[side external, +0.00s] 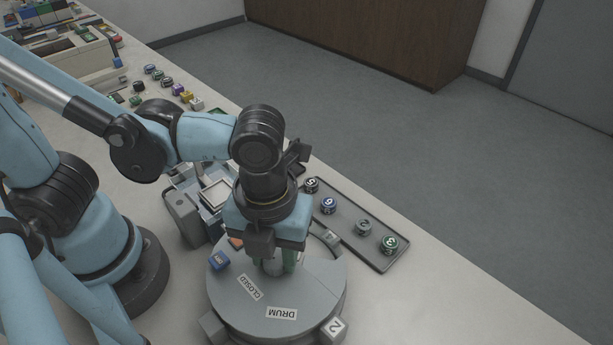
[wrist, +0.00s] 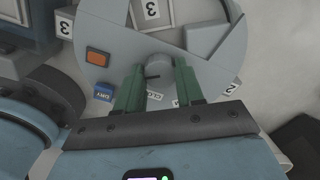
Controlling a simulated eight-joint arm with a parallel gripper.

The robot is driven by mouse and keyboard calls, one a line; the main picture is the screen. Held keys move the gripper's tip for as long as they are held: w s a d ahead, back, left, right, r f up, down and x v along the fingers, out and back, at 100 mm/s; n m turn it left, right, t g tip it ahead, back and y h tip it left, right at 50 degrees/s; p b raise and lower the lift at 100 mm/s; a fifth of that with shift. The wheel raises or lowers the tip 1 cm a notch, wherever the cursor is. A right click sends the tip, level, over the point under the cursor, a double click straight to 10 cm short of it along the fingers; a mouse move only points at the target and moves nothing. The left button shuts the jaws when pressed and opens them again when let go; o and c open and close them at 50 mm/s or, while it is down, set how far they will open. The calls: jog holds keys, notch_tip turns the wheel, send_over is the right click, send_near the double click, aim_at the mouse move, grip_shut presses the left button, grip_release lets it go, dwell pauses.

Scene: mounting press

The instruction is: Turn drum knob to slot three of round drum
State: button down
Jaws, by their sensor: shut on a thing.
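The round grey drum (side external: 250,312) stands on the bench, its top bearing CLOSED and DRUM labels. It also shows in the wrist view (wrist: 120,30). The grey drum knob (wrist: 159,67) stands upright on the drum's top, with a dark mark on its side. My gripper (wrist: 160,66) is shut on the knob, one green finger on either side. In the side view my gripper (side external: 276,267) points down onto the drum and largely hides the knob.
A dark tray (side external: 392,262) with several numbered round pieces lies to the right. Grey equipment (side external: 183,215) stands close behind. Small parts line the far bench.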

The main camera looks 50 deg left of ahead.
aim_at(275, 257)
jog(key=m, duration=0.6)
jog(key=shift+s+m, duration=0.1)
jog(key=shift+m, duration=0.2)
dwell(0.4)
jog(key=c, duration=0.7)
grip_release()
notch_tip(275, 257, up, 12)
dwell(0.5)
